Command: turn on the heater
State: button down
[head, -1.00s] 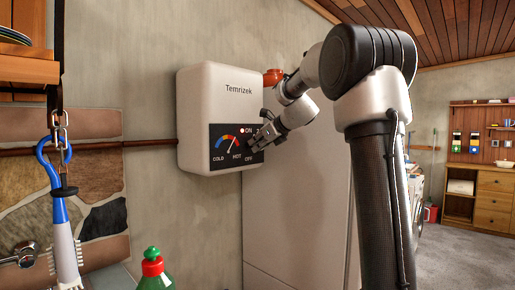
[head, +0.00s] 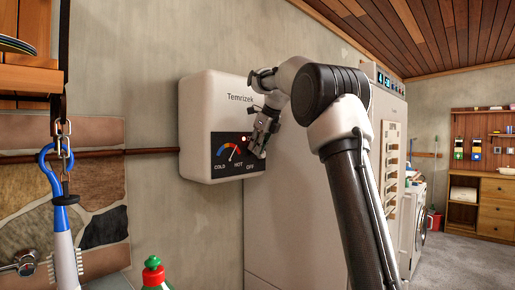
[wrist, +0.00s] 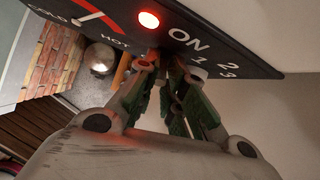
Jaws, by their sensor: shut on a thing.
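The heater is a white wall box (head: 205,110) marked "Temrizek", in the middle left of the head view. Its black panel (head: 218,140) carries a coloured COLD–HOT gauge and an OFF mark. In the wrist view the panel (wrist: 225,45) shows ON, 1, 2 and 3, and a red light (wrist: 149,19) glows on it. My gripper (head: 257,150) is at the panel's right part; in the wrist view its fingers (wrist: 167,64) are closed in below ON. They are shut on the heater's knob, which they mostly hide; its exact setting cannot be read.
A tall pale cabinet (head: 290,215) stands right of the heater, close to my arm. A pipe (head: 150,151) runs along the wall into the heater's left side.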

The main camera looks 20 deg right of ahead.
jog(key=c, duration=1.5)
grip_release()
jog(key=v, duration=1.2)
jog(key=shift+a, duration=0.1)
